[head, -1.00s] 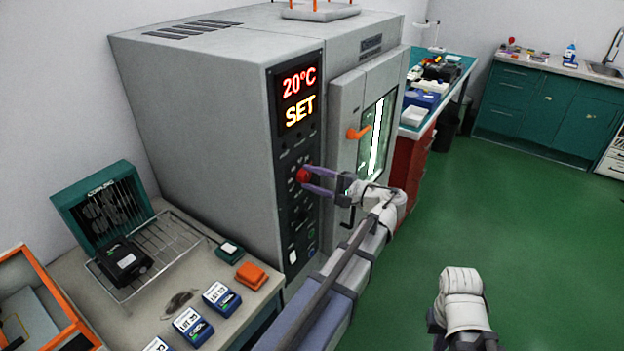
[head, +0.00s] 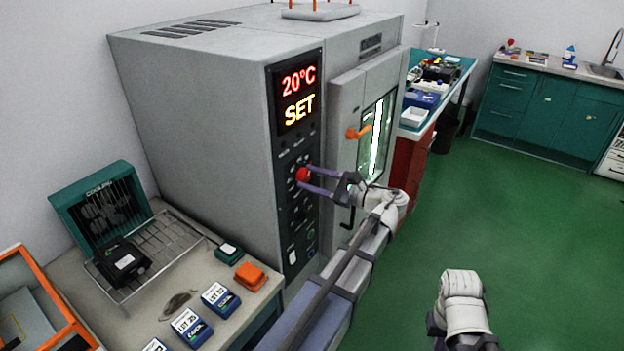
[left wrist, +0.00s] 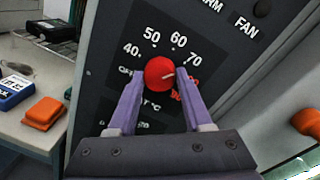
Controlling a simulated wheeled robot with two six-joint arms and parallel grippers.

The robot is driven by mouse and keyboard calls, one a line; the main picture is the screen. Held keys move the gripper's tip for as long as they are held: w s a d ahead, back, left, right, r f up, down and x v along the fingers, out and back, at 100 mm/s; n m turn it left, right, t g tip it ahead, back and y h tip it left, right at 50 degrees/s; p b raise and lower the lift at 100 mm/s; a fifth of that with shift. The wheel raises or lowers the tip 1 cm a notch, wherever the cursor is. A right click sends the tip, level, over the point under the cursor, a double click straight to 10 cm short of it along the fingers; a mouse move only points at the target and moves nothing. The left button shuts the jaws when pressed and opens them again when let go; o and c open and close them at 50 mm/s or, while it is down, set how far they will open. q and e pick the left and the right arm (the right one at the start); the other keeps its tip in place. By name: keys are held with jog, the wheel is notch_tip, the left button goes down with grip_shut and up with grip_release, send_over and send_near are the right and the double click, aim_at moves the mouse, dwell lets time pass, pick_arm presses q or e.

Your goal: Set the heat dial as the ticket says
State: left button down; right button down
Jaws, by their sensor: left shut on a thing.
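The red heat dial (head: 303,174) sits on the dark control panel of the grey oven. In the head view my left gripper (head: 308,178) reaches the panel from the right. The display (head: 298,95) reads 20°C SET. I cannot make out a ticket.
The oven door (head: 365,120) with an orange handle (head: 358,132) is right of the panel. A bench at left holds a cooling rack (head: 150,258), blue lot boxes (head: 220,299) and an orange block (head: 250,276). Green floor (head: 520,220) is clear at right.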

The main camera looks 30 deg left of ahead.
pick_arm(q)
jog(key=shift+f, duration=0.1)
dwell(0.3)
jog(key=shift+c, duration=1.6)
grip_release()
jog(key=shift+d, duration=0.1)
jog(key=d, duration=0.7)
jog(key=shift+d, duration=0.35)
